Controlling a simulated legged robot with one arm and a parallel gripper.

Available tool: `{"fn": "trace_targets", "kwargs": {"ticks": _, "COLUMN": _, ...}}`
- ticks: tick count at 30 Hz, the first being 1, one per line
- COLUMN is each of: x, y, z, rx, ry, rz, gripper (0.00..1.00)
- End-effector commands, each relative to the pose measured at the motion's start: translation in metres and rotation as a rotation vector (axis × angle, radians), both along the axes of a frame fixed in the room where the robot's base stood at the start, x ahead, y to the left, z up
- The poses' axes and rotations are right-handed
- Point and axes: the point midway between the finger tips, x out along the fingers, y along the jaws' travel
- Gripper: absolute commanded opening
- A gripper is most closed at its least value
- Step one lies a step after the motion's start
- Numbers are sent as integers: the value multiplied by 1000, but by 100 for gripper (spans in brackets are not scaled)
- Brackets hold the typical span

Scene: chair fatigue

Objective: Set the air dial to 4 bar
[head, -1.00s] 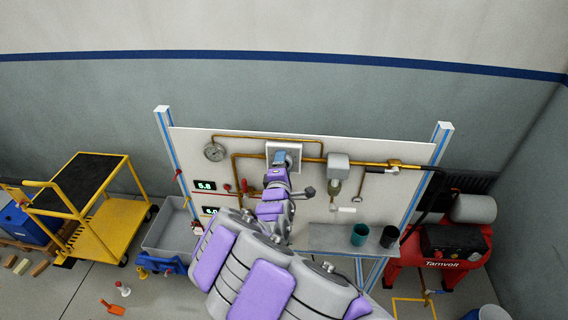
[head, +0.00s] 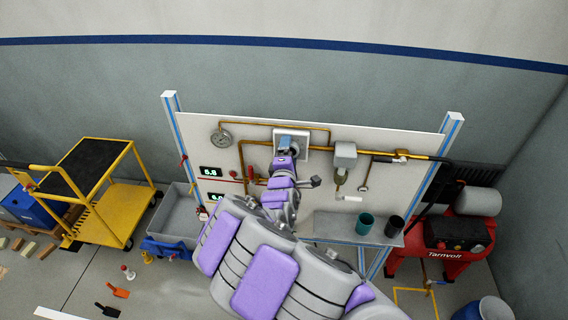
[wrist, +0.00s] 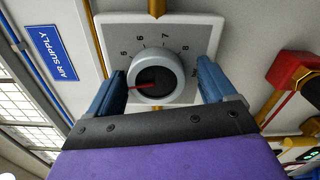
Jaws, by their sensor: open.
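The air dial (wrist: 158,75) is a round grey knob with a dark centre and a red pointer line. It sits on a pale square plate (wrist: 118,36) with numbers and tick marks, including 6, 7 and 8. The pointer points left in the wrist view; the number beside it is hidden or unreadable. My gripper (wrist: 162,80) is open, with one blue finger on each side of the knob. I cannot tell whether either finger touches it. In the head view, my gripper (head: 287,148) covers the dial, and the plate (head: 304,136) shows around it.
A gauge (head: 221,137), green-digit displays (head: 211,171), brass pipes and a grey-topped regulator (head: 345,153) share the board. Below right, a shelf (head: 340,227) holds two cups. A yellow trolley (head: 125,200) stands left and a red compressor (head: 455,245) right. A blue AIR SUPPLY sign (wrist: 55,53) is beside the dial.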

Motion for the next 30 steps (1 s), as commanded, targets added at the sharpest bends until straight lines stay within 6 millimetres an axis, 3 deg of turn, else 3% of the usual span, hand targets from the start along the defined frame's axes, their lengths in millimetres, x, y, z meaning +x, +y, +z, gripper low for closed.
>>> {"fn": "trace_targets", "kwargs": {"ticks": 28, "x": -116, "y": 10, "z": -2, "rx": -4, "ry": 3, "rz": 5, "gripper": 84}}
{"fn": "trace_targets", "kwargs": {"ticks": 30, "x": -115, "y": 10, "z": 2, "rx": -4, "ry": 6, "rz": 3, "gripper": 84}}
